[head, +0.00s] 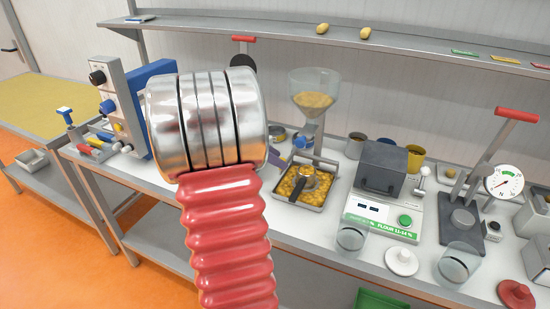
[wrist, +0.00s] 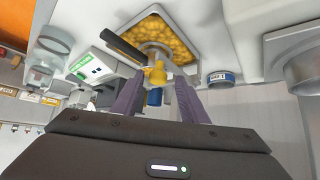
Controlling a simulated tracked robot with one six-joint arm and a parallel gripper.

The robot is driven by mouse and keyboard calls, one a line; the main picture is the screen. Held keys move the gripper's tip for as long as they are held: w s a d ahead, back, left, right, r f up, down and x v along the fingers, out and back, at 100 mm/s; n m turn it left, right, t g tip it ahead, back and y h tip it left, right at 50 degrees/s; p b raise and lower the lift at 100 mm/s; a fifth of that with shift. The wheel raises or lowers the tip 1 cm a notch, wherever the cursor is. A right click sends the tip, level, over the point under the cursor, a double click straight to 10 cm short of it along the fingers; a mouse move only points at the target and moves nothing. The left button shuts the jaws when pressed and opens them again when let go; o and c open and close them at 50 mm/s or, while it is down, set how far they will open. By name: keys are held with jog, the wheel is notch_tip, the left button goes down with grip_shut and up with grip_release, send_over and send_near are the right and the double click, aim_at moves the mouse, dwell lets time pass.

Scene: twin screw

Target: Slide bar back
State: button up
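No part is clearly marked as the bar. A flat grey piece (head: 326,161) shows at the foot of the pellet hopper (head: 313,92), and I cannot tell if it is the bar. The hopper has a clear funnel with yellow pellets. Below it is a metal tray (head: 318,203) of yellow pellets with a black-handled tool (head: 298,188) in it. My gripper (wrist: 160,82) has two purple fingers, which stand apart beneath the tray in the wrist view. A yellow part (wrist: 156,75) shows between them; I see no contact. In the head view my arm hides most of the gripper.
A scale (head: 378,217) with a dark box on it stands right of the tray. Further right are a lever press (head: 463,217) and a dial gauge (head: 505,182). Glass beakers (head: 458,265) stand near the front edge. A blue device (head: 150,85) is at left. A shelf (head: 400,45) runs above.

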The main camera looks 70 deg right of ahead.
jog(key=v, duration=1.3)
jog(key=shift+w+r, duration=0.2)
jog(key=shift+w, duration=0.05)
jog(key=shift+a, duration=0.1)
jog(key=w+a+f+n+t+y, duration=0.1)
jog(key=w+a+f+n+t, duration=0.25)
jog(key=a+n, duration=0.5)
jog(key=w+a+f+n+t+y, duration=0.1)
jog(key=w+a+f+n+t, duration=0.15)
jog(key=a+f+n, duration=0.45)
jog(key=s+a+r+n+t+y, duration=0.1)
jog(key=a+n, duration=0.5)
jog(key=a, duration=1)
jog(key=s+a+r+n+t+y, duration=0.1)
jog(key=a+r+n+t, duration=0.3)
jog(key=a, duration=1.2)
jog(key=shift+a+n+t+y, duration=0.2)
jog(key=shift+n+t+y, duration=0.6)
jog(key=shift+n, duration=0.45)
